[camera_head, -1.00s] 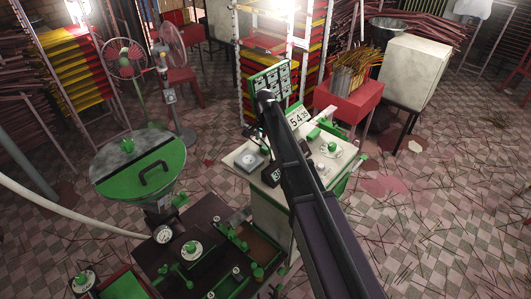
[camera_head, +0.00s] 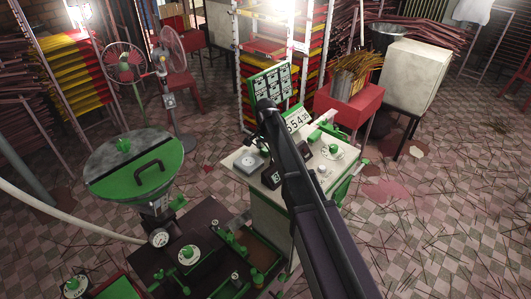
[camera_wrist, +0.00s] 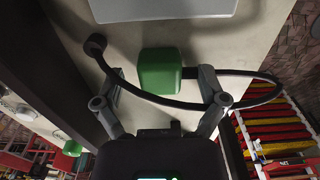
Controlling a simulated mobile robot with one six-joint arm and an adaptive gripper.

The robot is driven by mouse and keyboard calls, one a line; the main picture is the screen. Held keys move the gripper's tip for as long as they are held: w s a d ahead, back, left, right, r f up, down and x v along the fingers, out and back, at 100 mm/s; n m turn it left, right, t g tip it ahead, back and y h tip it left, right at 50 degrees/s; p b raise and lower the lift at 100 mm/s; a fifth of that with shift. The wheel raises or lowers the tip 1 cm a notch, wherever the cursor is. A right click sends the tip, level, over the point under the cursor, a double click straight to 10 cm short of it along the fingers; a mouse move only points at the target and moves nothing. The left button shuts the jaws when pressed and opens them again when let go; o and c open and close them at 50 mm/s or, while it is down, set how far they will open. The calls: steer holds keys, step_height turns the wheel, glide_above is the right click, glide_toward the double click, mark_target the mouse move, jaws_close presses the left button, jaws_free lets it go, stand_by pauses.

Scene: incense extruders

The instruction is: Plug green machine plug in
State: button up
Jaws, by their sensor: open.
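In the wrist view, a green block-shaped plug (camera_wrist: 160,72) lies on a pale surface with a black cable (camera_wrist: 268,92) looping from it to a round black end. My gripper (camera_wrist: 160,84) is open, with one finger on each side of the plug and a gap to each. The cable crosses in front of the plug, close to the fingers. In the head view, my arm reaches over a pale machine cabinet (camera_head: 268,215) with green parts; my fingers and the plug cannot be made out there. No socket can be made out clearly.
A green-lidded hopper (camera_head: 130,160) stands at left. A red stand (camera_head: 350,103) and a pale box (camera_head: 408,75) stand behind. The floor at right is open, strewn with thin sticks.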

mark_target(265, 149)
steer(key=c, duration=1.2)
steer(key=shift+o, duration=0.2)
steer(key=shift+r, duration=0.15)
step_height(265, 149, up, 10)
steer(key=p, duration=1)
steer(key=shift+s+a, duration=0.1)
steer(key=shift+s+a+f, duration=0.2)
steer(key=shift+s+a, duration=1.25)
steer(key=shift+s, duration=0.25)
steer(key=shift+s+a+f, duration=0.2)
steer(key=shift+s+a, duration=1.25)
steer(key=shift+s, duration=0.2)
